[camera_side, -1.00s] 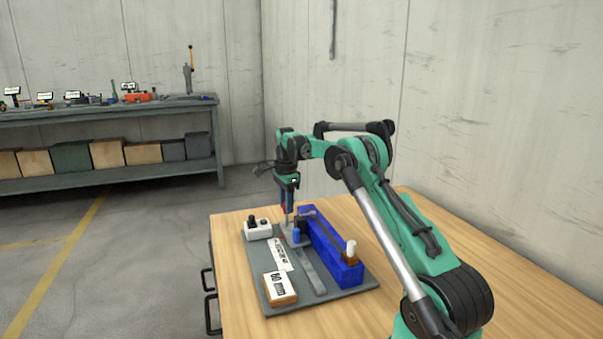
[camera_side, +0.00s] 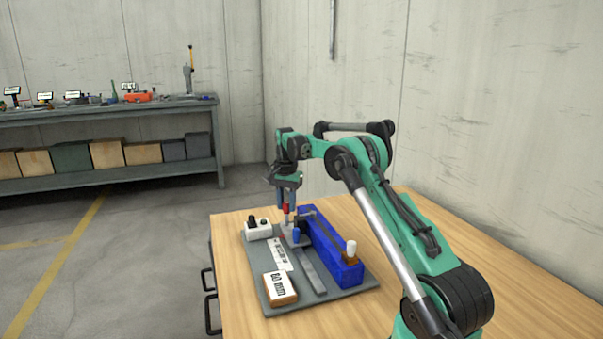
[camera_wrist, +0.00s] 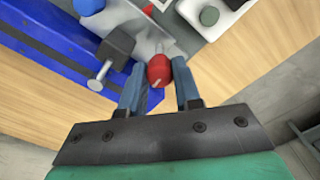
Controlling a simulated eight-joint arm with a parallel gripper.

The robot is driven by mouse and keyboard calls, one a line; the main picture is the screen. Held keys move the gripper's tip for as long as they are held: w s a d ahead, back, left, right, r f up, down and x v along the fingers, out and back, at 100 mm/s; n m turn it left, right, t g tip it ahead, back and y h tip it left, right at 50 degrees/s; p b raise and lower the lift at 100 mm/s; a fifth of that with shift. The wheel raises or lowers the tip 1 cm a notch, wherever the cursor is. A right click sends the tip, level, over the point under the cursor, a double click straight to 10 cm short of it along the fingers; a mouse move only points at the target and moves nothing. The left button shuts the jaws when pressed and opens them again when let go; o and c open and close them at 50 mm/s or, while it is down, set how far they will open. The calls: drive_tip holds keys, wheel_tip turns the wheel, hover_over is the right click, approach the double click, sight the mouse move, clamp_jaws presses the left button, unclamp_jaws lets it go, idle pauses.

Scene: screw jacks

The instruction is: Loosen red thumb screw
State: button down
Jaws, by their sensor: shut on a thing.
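A pale mark shows on the head.
A long blue body (camera_side: 331,250) lies right of the block. A black piece with a silver pin (camera_wrist: 114,50) is close to the fingers. A white box with dark knobs (camera_side: 258,230) stands left. A labelled wooden block (camera_side: 279,288) sits at the front of the grey base plate (camera_side: 322,303).

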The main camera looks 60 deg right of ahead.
sight(287, 203)
drive_tip(key=n, duration=0.4)
drive_tip(key=shift+n, duration=0.3)
drive_tip(key=n, duration=0.4)
drive_tip(key=shift+n, duration=0.3)
drive_tip(key=n, duration=0.4)
drive_tip(key=shift+n, duration=1.9)
drive_tip(key=c, duration=0.6)
unclamp_jaws()
drive_tip(key=shift+r, duration=2.85)
